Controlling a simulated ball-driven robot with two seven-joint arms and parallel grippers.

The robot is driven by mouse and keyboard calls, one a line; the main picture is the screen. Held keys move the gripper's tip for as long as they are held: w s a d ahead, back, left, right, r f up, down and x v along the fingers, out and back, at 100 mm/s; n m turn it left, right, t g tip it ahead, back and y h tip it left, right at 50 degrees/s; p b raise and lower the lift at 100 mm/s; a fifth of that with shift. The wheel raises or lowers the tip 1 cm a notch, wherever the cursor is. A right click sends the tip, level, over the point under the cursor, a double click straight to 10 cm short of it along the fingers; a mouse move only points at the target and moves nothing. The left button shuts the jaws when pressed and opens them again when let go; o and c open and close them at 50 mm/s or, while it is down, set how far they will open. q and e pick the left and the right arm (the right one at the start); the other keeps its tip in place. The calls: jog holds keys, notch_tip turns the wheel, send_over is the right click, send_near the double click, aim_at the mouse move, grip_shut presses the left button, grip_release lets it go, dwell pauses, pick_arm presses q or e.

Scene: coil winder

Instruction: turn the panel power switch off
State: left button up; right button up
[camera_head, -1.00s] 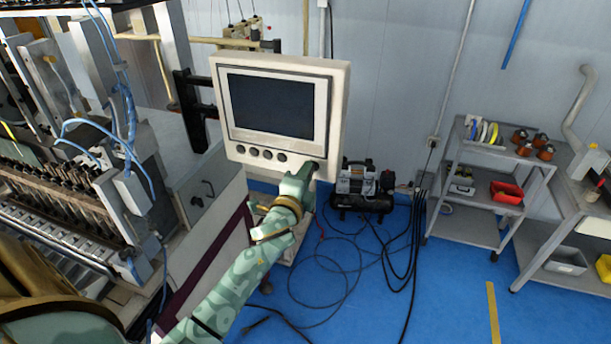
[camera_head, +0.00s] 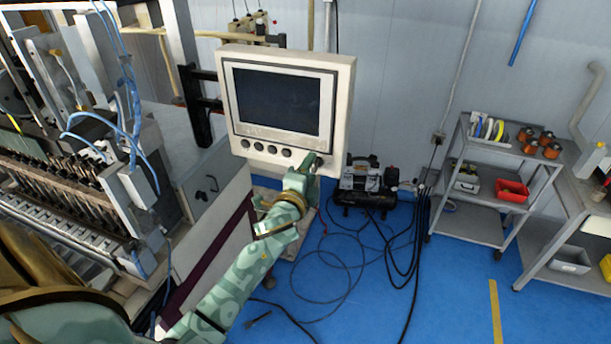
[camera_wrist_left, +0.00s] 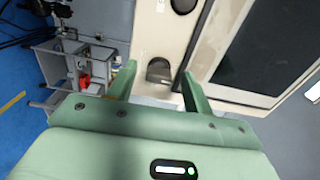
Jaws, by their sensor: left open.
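The control panel (camera_head: 345,100) is a cream box with a dark screen and a row of dark round knobs (camera_head: 272,150) along its lower edge. My left gripper (camera_head: 310,162) is at the panel's lower right corner and hides part of it. In the left wrist view its two fingers (camera_wrist_left: 160,82) are open. A small dark switch (camera_wrist_left: 159,70) on the panel's cream face shows in the gap between the fingertips, with no clear contact visible. Whether the switch is on or off cannot be told. My right gripper is not in view.
The coil winder (camera_head: 60,190) with blue hoses stands at the left. A compressor (camera_head: 365,185) and loose black cables (camera_head: 340,265) are on the blue floor behind the panel. A grey shelf cart (camera_head: 490,200) stands at the right.

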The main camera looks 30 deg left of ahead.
pick_arm(q)
jog(key=b+v, duration=0.2)
jog(key=v, duration=1.4)
jog(key=shift+b, duration=0.3)
jog(key=shift+s+a, duration=0.1)
